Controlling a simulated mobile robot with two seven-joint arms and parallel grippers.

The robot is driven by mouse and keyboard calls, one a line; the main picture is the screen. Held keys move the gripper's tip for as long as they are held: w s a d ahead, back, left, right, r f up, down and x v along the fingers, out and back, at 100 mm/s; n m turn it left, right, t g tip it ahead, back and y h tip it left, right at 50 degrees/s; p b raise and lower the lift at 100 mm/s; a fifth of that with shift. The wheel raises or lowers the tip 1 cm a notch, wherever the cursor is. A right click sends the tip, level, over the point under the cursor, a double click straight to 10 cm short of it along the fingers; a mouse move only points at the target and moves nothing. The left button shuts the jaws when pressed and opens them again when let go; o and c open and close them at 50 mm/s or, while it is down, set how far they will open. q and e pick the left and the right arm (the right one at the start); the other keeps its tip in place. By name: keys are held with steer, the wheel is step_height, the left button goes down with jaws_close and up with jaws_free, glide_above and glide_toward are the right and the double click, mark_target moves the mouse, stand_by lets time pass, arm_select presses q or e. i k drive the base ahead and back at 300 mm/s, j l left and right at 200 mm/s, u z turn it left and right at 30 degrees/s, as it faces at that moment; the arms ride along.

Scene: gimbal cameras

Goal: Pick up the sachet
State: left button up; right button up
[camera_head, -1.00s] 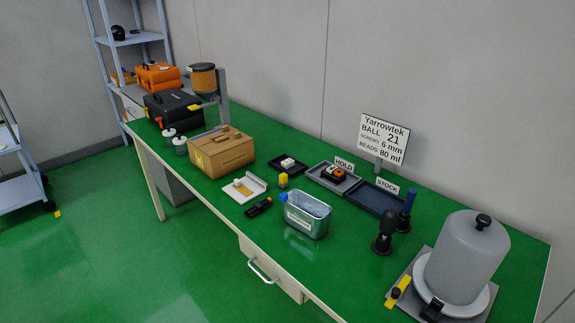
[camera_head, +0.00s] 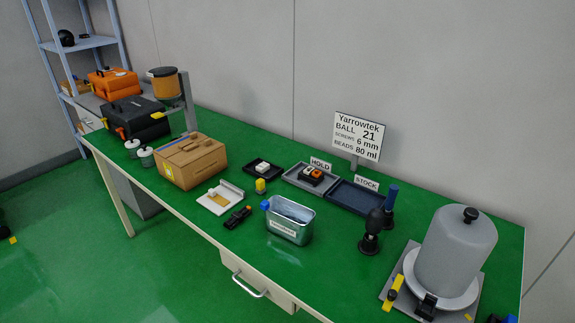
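I cannot clearly make out a sachet. A small pale item (camera_head: 262,168) lies in a small black tray (camera_head: 250,172), too small to identify. A white board or holder (camera_head: 211,204) with a tan patch (camera_head: 219,200) lies on the green bench, left of the metal tin (camera_head: 291,231). The tin has a label on its front and a blue piece at its left rim; its contents are not clear. Neither of my grippers is in view.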

mark_target(261, 168)
steer(key=i+j+z, duration=0.2)
steer(key=j, duration=0.4)
steer(key=j+z, duration=0.2)
steer(key=j, duration=0.35)
steer(key=i+j+z, duration=0.15)
steer(key=j, duration=0.5)
steer(key=i+j, duration=0.1)
steer(key=j, duration=0.8)
steer(key=i+j+z, duration=0.1)
steer(key=j, duration=0.8)
